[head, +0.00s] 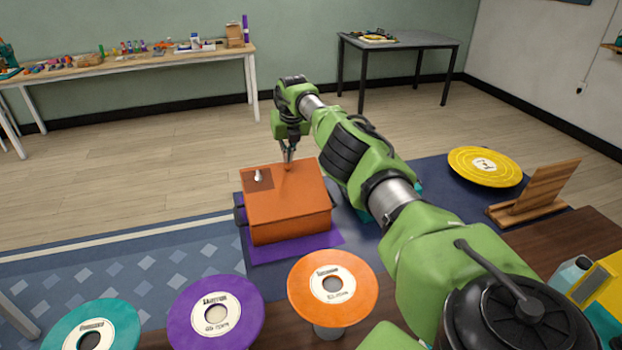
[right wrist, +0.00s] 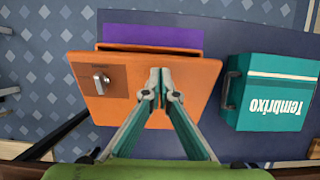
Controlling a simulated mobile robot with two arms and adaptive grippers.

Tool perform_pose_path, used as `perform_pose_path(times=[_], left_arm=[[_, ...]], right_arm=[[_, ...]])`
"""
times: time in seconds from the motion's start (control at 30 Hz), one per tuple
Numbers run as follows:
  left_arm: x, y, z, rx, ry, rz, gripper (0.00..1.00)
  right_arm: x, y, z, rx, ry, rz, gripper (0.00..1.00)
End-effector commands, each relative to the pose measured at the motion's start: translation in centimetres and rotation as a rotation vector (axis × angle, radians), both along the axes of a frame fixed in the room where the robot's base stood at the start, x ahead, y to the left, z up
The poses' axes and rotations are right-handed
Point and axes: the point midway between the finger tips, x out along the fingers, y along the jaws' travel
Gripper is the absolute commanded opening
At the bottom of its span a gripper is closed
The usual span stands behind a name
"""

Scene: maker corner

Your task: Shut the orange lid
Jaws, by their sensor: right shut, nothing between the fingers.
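An orange box (head: 290,228) stands on a purple mat, with its orange lid (head: 290,205) lying over its top. The lid also shows in the right wrist view (right wrist: 205,75), with a darker patch and a small pale metal fitting (right wrist: 100,83) at left. A dark strip of the box shows past one lid edge there; I cannot tell whether the lid sits fully flush. My right gripper (head: 288,162) points down at the far part of the lid, its fingers together and empty. In the right wrist view its fingertips (right wrist: 160,78) are over the lid, touching or very close. My left gripper is out of view.
A teal box (right wrist: 270,95) stands close to the right of the orange one. Teal, purple and orange discs (head: 333,284) stand in front. A yellow disc (head: 485,167) and wooden stand (head: 535,195) are at right. Bare floor lies behind.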

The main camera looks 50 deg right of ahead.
Motion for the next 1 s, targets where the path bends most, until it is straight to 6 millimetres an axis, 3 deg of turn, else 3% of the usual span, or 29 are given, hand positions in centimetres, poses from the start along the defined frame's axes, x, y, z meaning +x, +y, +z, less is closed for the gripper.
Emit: perform_pose_path(times=[0.37, 0.57, 0.77, 1.0], left_arm=[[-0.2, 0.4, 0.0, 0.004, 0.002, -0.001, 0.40], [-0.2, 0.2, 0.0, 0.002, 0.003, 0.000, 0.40], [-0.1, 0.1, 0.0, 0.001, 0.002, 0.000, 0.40], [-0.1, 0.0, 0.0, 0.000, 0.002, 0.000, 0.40]], right_arm=[[0.0, 0.0, 0.1, 0.000, 0.000, 0.000, 0.00], [-0.3, 0.1, 1.3, 0.000, -0.003, 0.002, 0.00], [-1.1, 0.5, 3.1, -0.004, 0.000, 0.003, 0.00], [-2.5, 1.4, 7.7, -0.001, -0.004, 0.002, 0.00]])
